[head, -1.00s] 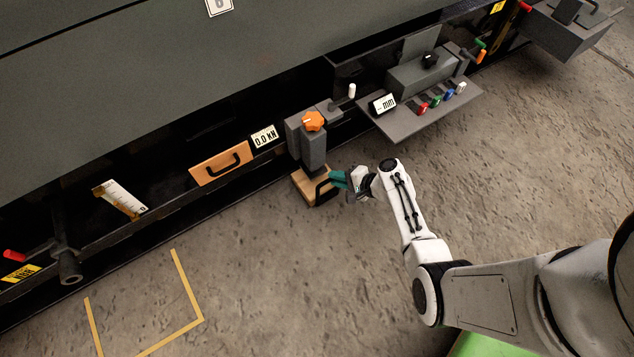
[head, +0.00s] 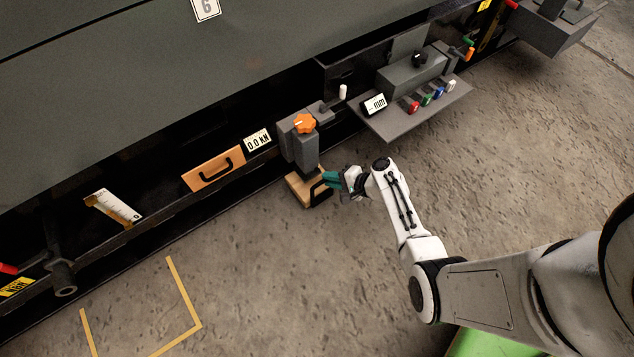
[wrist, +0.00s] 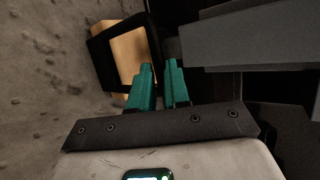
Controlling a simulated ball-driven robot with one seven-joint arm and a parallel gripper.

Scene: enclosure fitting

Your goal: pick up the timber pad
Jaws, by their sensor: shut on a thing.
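The timber pad (head: 296,191) is a pale wooden block with a black handle (head: 319,193) on its near right side. It sits low, at the foot of a dark grey jack column (head: 303,152) with an orange knob. My gripper (head: 332,180) has teal fingers and is shut on the pad's handle from the right. In the wrist view, the pad (wrist: 128,50) shows beyond the fingers (wrist: 159,75), framed by the black handle. The fingertips partly hide the handle, and the column hides part of the pad's top.
A wooden panel with a black handle (head: 214,169) is on the dark machine to the left. A grey control shelf (head: 418,117) with coloured switches juts out at the right. Yellow tape (head: 184,293) marks the floor at lower left. The open floor is clear.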

